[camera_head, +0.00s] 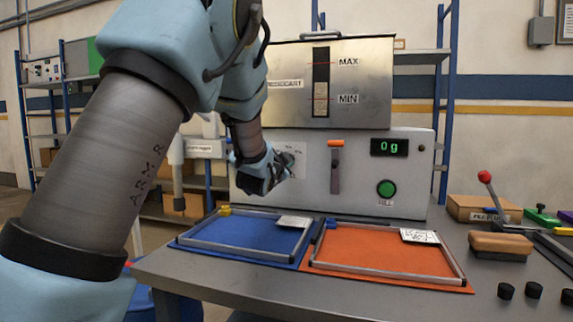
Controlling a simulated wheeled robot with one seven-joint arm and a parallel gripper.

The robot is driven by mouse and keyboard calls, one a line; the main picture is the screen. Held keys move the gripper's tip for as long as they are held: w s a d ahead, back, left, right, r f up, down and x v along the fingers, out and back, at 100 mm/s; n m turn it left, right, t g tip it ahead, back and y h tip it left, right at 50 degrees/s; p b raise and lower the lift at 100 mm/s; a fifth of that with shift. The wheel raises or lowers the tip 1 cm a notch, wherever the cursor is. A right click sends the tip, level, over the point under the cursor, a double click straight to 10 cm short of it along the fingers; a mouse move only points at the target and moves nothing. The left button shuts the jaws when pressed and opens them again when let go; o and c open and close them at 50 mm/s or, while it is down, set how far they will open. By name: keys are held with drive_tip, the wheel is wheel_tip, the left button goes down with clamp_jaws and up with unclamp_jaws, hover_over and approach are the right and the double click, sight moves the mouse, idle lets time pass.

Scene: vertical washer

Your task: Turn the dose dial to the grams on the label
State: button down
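The dosing machine (360,205) stands at the back of the table with a display (389,147) reading "0g" in green. My gripper (275,180) is in front of the left part of its front panel; its fingers are too small and dark to tell open from shut. No dose dial is visible; the panel behind my gripper is hidden. A white sheet with markings (293,150) shows partly beside my gripper. White labels lie on the blue tray (190,238) and the orange tray (388,281); their print is too small to read.
The panel also has an orange-topped lever (335,170) and a green button (386,188). A steel hopper (365,85) with a MAX/MIN window sits on top. A wooden-topped block (498,242), a red-knobbed lever (487,180) and black knobs (533,290) are at the right.

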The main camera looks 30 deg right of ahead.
idle(0.4)
drive_tip(key=c, duration=0.9)
unclamp_jaws()
drive_tip(key=b+v, duration=0.1)
drive_tip(key=v, duration=0.9)
drive_tip(key=shift+s+a, duration=0.25)
drive_tip(key=shift+s, duration=0.1)
